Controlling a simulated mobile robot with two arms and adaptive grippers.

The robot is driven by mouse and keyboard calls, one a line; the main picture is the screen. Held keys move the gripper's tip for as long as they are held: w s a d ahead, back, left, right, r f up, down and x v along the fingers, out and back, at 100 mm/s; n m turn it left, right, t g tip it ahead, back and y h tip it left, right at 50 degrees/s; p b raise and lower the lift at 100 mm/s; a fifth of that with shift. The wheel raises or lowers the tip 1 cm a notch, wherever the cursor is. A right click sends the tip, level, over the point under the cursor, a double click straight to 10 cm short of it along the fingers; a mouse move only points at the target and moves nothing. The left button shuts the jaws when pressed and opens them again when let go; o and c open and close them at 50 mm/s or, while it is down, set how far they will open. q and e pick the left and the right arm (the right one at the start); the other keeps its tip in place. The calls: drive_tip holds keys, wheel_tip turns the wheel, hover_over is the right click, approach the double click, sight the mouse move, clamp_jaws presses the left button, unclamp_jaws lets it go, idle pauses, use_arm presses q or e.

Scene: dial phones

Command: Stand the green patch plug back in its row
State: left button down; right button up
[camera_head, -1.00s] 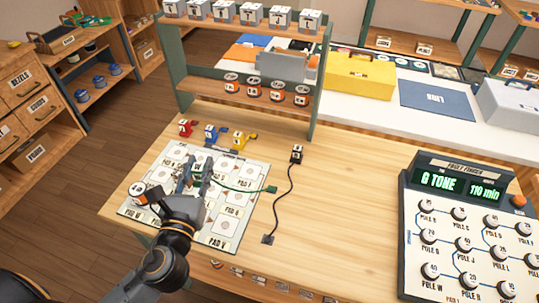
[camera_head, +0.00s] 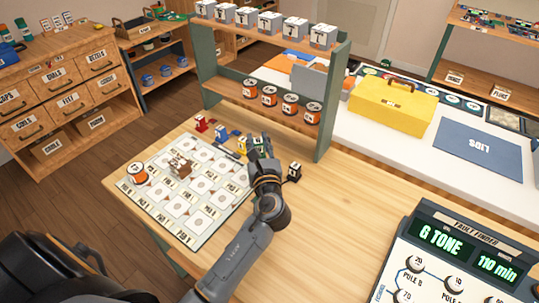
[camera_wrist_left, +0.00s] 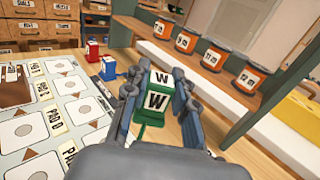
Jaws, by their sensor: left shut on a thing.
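My left gripper (camera_head: 258,148) is over the plug row at the back of the workbench. It is shut on the green patch plug, marked W, which shows upright between the fingers in the left wrist view (camera_wrist_left: 157,97). I cannot tell whether its base touches the wood. The red plug (camera_head: 203,123), blue plug (camera_head: 220,133) and partly hidden yellow plug (camera_head: 239,144) stand to its left. The black plug (camera_head: 294,171) stands to its right, with a gap between. The red (camera_wrist_left: 92,50) and blue (camera_wrist_left: 108,68) plugs also show in the wrist view. My right gripper is not in view.
The pad mat (camera_head: 190,243) lies in front of the row, with an orange spool (camera_head: 137,173) and a brown block (camera_head: 180,165) on it. The shelf post (camera_head: 325,120) rises close behind the row. The fault finder (camera_head: 440,255) stands at right. Bare wood lies between.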

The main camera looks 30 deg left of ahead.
use_arm(q)
drive_tip(key=w+f+b, duration=0.1)
drive_tip(key=w+f, duration=0.5)
drive_tip(key=shift+f+b, duration=0.2)
drive_tip(key=shift+b, duration=0.1)
wheel_tip(320, 180, down, 3)
drive_tip(key=shift+w+f, duration=0.1)
drive_tip(key=shift+w, duration=0.05)
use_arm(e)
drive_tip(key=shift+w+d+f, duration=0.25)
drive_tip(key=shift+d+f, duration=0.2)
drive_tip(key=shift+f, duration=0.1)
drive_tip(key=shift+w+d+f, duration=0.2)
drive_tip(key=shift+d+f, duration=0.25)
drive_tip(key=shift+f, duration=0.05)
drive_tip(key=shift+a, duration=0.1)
use_arm(q)
drive_tip(key=shift+f+b, duration=0.2)
drive_tip(key=shift+b, duration=0.15)
drive_tip(key=c, duration=1.1)
unclamp_jaws()
drive_tip(key=shift+r, duration=0.1)
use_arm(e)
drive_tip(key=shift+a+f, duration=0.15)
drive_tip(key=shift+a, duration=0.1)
